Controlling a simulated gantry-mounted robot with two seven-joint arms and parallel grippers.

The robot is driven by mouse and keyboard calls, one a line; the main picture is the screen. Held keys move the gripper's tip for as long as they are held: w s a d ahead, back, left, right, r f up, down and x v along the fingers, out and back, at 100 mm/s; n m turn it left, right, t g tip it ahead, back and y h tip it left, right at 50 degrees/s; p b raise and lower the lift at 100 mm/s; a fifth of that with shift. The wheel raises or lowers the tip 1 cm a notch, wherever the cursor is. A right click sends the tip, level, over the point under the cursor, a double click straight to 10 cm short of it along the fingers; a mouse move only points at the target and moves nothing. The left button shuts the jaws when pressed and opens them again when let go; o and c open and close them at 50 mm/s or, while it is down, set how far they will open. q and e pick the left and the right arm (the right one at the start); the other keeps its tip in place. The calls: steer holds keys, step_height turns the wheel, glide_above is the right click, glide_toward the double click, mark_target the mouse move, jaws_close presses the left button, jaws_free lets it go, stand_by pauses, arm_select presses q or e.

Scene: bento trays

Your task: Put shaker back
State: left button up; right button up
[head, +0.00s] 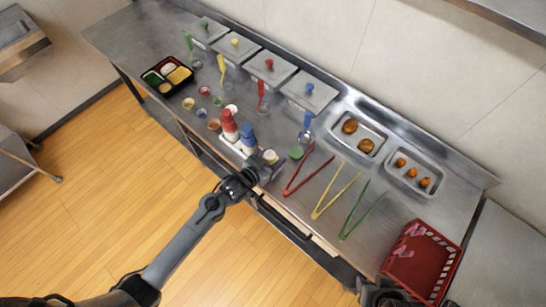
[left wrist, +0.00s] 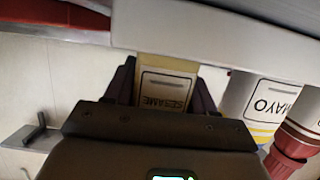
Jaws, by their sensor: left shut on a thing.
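The shaker (head: 270,156) has a pale top and stands at the right end of the white bottle holder (head: 231,145) near the counter's front edge. In the left wrist view the shaker (left wrist: 168,88) is yellowish with a SESAME label. My left gripper (head: 264,164) is shut on it, one finger on each side. A white slab crosses in front of part of the shaker in that view, so I cannot tell whether it rests in the holder. My right gripper (head: 385,295) shows only partly at the bottom edge; its fingers are unclear.
A red-capped bottle (head: 229,125) and a blue-capped bottle (head: 248,139) stand in the holder, close left of the shaker. Red tongs (head: 306,172), yellow tongs (head: 335,197) and green tongs (head: 361,212) lie to the right. A red basket (head: 425,262) stands at the far right.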

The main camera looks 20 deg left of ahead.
arm_select(q)
steer(key=shift+f, duration=0.2)
steer(key=o, duration=0.6)
steer(key=shift+r, duration=0.15)
